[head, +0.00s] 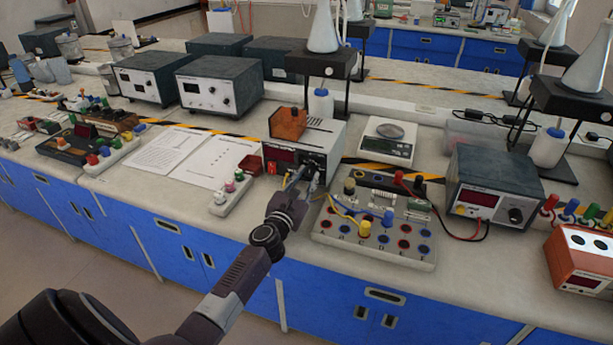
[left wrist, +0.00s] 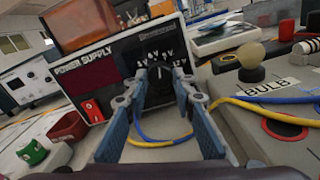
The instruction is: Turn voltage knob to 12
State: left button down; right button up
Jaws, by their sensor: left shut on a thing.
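The power supply (head: 335,137) is a light box with a black front panel, standing near the middle of the bench. In the left wrist view, its panel (left wrist: 92,68) reads "POWER SUPPLY" and has a dark display and a red switch. The voltage knob (left wrist: 159,87) is black, with white voltage labels in an arc above it, 12V at the right end. My left gripper (left wrist: 159,82) is shut on the knob, one finger on each side. In the head view, my left gripper (head: 309,183) covers the knob. The knob's exact setting is unclear. My right gripper is not in view.
An orange block (head: 288,123) sits on the power supply. Blue and yellow wires (left wrist: 165,138) pass below the knob. A circuit board with terminals and a bulb (head: 375,235) lies to the right. A scale (head: 388,141) stands behind it; papers (head: 190,155) lie left.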

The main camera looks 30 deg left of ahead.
pick_arm(q)
jog(key=m+p, duration=0.1)
jog(key=m, duration=0.5)
jog(key=shift+m, duration=0.3)
jog(key=m+p, duration=0.1)
jog(key=m, duration=0.5)
jog(key=shift+f, duration=0.1)
jog(key=shift+m, duration=0.4)
jog(key=c, duration=1.6)
grip_release()
jog(key=shift+s, duration=0.2)
jog(key=v, duration=1.1)
jog(key=shift+s+d, duration=0.1)
jog(key=shift+s, duration=0.25)
